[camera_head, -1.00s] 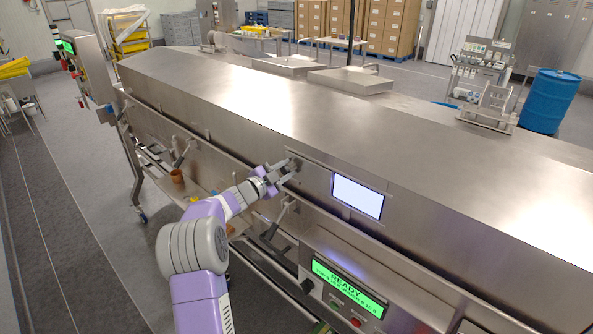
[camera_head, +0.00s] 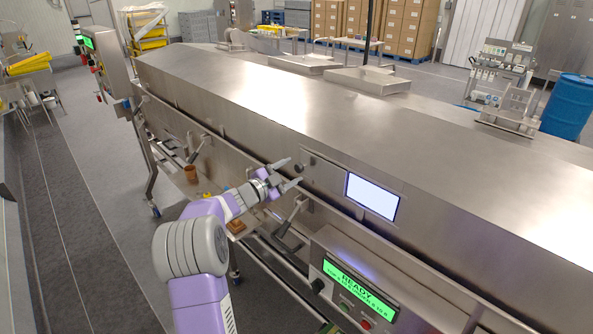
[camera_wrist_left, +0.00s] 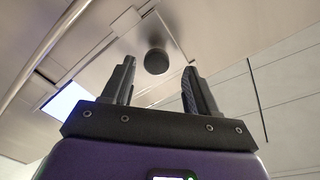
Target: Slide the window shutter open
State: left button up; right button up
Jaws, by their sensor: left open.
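The window is a bright white rectangle (camera_head: 372,196) in the tunnel's slanted steel side. The plain steel shutter panel (camera_head: 324,177) lies directly left of it, with a dark round knob (camera_head: 299,166) at its left end. My left gripper (camera_head: 294,172) is open and empty, just left of the knob in the head view. In the left wrist view the knob (camera_wrist_left: 157,61) shows in the gap between the two spread fingertips, a little beyond them and apart from both. The bright window (camera_wrist_left: 66,103) is at the left there. My right gripper is not in view.
A control box with a green READY display (camera_head: 358,287) juts out below the window. A lever (camera_head: 290,226) sticks up below my left gripper. A long rail runs along the tunnel's lower edge. The floor at left is open.

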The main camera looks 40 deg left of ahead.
pick_arm(q)
jog(key=shift+s+a, duration=0.1)
jog(key=shift+s, duration=1.65)
